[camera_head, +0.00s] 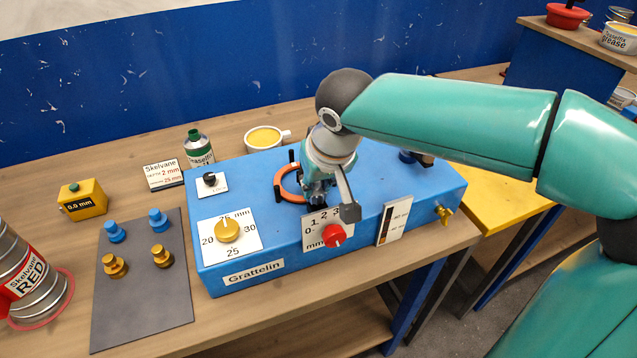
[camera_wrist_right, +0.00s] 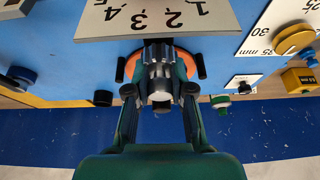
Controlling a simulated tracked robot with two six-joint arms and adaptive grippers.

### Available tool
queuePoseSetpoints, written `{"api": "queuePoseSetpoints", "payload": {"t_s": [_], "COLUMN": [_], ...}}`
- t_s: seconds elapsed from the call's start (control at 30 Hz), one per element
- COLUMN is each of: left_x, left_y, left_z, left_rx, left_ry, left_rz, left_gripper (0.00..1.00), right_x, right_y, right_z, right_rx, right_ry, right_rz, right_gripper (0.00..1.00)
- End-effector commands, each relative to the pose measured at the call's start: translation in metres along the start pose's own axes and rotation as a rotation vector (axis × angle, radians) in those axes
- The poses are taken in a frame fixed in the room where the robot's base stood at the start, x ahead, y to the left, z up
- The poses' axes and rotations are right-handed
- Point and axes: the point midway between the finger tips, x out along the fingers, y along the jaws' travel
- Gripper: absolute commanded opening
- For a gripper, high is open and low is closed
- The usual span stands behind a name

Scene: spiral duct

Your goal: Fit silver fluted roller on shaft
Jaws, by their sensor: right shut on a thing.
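The silver fluted roller (camera_wrist_right: 158,72) shows in the right wrist view, between the fingers of my right gripper (camera_wrist_right: 159,92). My right gripper, in the head view (camera_head: 319,192), is shut on the roller and points down at the top of the blue machine (camera_head: 258,196). An orange ring (camera_head: 289,184) on the machine lies around or just behind the roller; it also shows in the wrist view (camera_wrist_right: 201,66). The shaft is hidden behind the roller and gripper, so I cannot tell whether the roller is on it. My left gripper is not in view.
The machine carries a yellow dial (camera_head: 227,230), a red knob (camera_head: 334,236) and black posts around the ring. On the left, a grey mat (camera_head: 140,307) holds blue and brass knobs. A green bottle (camera_head: 198,148) and a yellow-filled cup (camera_head: 264,138) stand behind the machine.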

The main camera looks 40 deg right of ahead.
Motion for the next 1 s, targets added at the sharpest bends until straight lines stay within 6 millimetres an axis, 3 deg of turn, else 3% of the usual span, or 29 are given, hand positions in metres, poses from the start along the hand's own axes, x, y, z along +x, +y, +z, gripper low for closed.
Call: {"api": "queuePoseSetpoints", "payload": {"t_s": [0.1, 0.13, 0.3, 0.5, 0.63, 1.0], "left_x": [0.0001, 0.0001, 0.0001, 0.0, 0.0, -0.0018], "left_y": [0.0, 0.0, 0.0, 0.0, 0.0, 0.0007], "left_z": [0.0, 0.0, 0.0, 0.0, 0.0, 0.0], "left_rx": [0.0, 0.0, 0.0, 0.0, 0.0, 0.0], "left_ry": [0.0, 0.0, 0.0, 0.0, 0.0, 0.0], "left_rz": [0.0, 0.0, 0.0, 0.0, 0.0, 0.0], "left_gripper": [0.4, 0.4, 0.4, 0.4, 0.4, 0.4], "right_x": [0.0011, 0.0011, 0.001, 0.0008, 0.0008, -0.0014], "right_y": [-0.0002, -0.0002, -0.0002, -0.0001, -0.0001, -0.0001], "right_z": [0.0012, 0.0012, 0.0011, 0.0008, 0.0009, -0.0002], "right_rx": [-0.001, -0.001, -0.001, 0.0, 0.0, 0.0], "right_ry": [-0.004, -0.005, -0.004, -0.003, -0.003, -0.002], "right_rz": [0.001, 0.001, 0.001, 0.001, 0.001, 0.0], "right_gripper": [0.0, 0.24, 0.52, 0.52, 0.68, 0.68]}}
